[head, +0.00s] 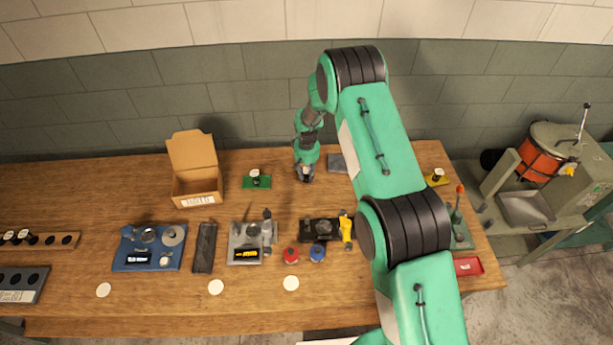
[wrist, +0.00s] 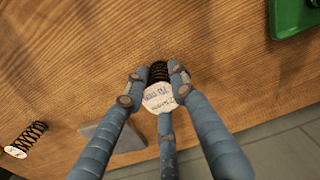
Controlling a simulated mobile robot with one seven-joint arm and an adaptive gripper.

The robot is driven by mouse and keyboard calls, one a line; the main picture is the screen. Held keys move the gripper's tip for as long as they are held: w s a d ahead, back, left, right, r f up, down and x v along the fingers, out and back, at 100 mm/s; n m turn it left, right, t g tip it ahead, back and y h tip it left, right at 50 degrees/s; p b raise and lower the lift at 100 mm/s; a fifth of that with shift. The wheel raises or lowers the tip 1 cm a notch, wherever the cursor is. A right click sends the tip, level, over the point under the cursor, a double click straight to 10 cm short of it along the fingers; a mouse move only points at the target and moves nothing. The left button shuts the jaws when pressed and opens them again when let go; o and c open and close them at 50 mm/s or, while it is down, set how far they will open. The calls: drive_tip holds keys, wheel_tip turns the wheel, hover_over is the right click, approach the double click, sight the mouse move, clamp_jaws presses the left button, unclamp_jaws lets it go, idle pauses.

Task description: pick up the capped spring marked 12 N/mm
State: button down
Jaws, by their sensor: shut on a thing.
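My gripper (head: 306,174) is at the back of the wooden bench. In the wrist view my gripper (wrist: 157,85) has its fingers shut on a dark coil spring (wrist: 158,70) with a white cap (wrist: 160,97). The cap faces the camera and bears handwriting that I cannot read with certainty. Whether the spring touches the bench is unclear. Another capped spring (wrist: 28,138) lies on its side on the bench at the left of the wrist view. A green tray (head: 262,186) with a capped spring on it stands left of my gripper; the tray's edge (wrist: 290,28) shows at the wrist view's upper right.
A grey plate (head: 337,162) is close beside my gripper. An open cardboard box (head: 197,188) stands at left. A yellow tray (head: 443,180) with a capped spring is at right. Fixtures and red and blue pieces fill the bench's middle. My arm hides part of the right side.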

sight(307, 171)
drive_tip(key=shift+r, duration=0.1)
idle(0.3)
drive_tip(key=shift+r, duration=0.65)
drive_tip(key=shift+s+r+b, duration=0.2)
drive_tip(key=shift+r, duration=0.35)
drive_tip(key=shift+s+r+b, duration=0.15)
drive_tip(key=shift+r+b, duration=0.05)
drive_tip(key=shift+r, duration=0.3)
drive_tip(key=s+d, duration=0.1)
drive_tip(key=s, duration=0.4)
drive_tip(key=s+d+r+b, duration=0.1)
drive_tip(key=s, duration=0.9)
drive_tip(key=shift+d+r, duration=0.25)
drive_tip(key=shift+d, duration=0.15)
drive_tip(key=shift+d+b, duration=0.1)
drive_tip(key=shift+b, duration=0.2)
